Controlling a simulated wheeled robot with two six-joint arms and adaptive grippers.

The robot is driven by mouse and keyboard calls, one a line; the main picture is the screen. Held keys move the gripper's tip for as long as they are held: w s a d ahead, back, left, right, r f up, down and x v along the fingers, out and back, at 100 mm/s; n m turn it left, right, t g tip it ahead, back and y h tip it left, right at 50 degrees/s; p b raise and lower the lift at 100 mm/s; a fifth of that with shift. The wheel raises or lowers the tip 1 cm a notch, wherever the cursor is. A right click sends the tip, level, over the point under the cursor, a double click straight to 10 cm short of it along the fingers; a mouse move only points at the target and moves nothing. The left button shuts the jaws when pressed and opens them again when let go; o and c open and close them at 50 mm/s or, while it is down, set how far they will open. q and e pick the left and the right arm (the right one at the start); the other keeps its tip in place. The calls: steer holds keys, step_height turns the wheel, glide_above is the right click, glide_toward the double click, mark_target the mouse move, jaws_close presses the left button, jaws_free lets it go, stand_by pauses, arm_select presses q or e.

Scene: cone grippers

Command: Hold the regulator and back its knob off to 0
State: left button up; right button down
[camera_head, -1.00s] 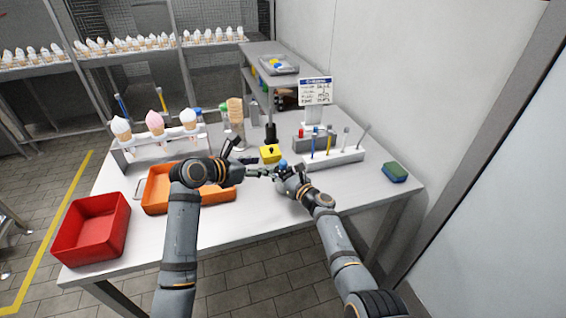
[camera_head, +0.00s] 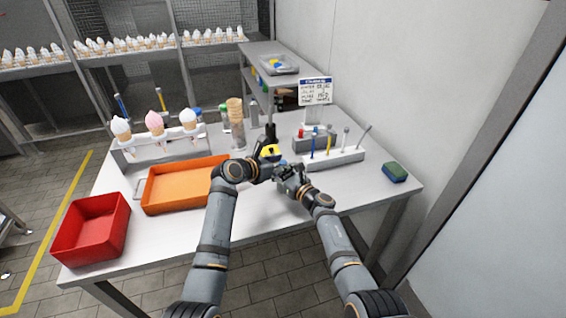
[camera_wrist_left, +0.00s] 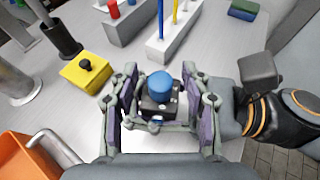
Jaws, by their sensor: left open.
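In the left wrist view the regulator (camera_wrist_left: 157,104) is a small dark body with a round blue knob (camera_wrist_left: 160,82) on top. My left gripper (camera_wrist_left: 159,92) is open, with its two fingers on either side of the knob; a gap shows on each side. In the head view my left gripper (camera_head: 282,170) meets my right gripper (camera_head: 291,177) above the front middle of the table, and they largely hide the regulator. My right arm comes in from the right in the wrist view. The right fingers are too small and covered to show whether they grip the regulator.
A yellow box with a black knob (camera_wrist_left: 85,72) sits just behind the grippers. A white rack of tools (camera_head: 340,158) and a green-blue sponge (camera_head: 395,172) are to the right. An orange tray (camera_head: 165,205) and a red bin (camera_head: 72,250) are to the left.

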arm_select(q)
steer(key=shift+w+d+f, duration=0.1)
steer(key=shift+w, duration=0.05)
steer(key=shift+c, duration=0.3)
jaws_close()
steer(key=shift+m+g, duration=0.3)
steer(key=m+g+h, duration=0.2)
steer(key=m, duration=0.1)
steer(key=shift+g, duration=0.4)
steer(key=shift+m+g+h, duration=0.8)
steer(key=shift+m+g, duration=0.5)
steer(key=shift+g, duration=0.1)
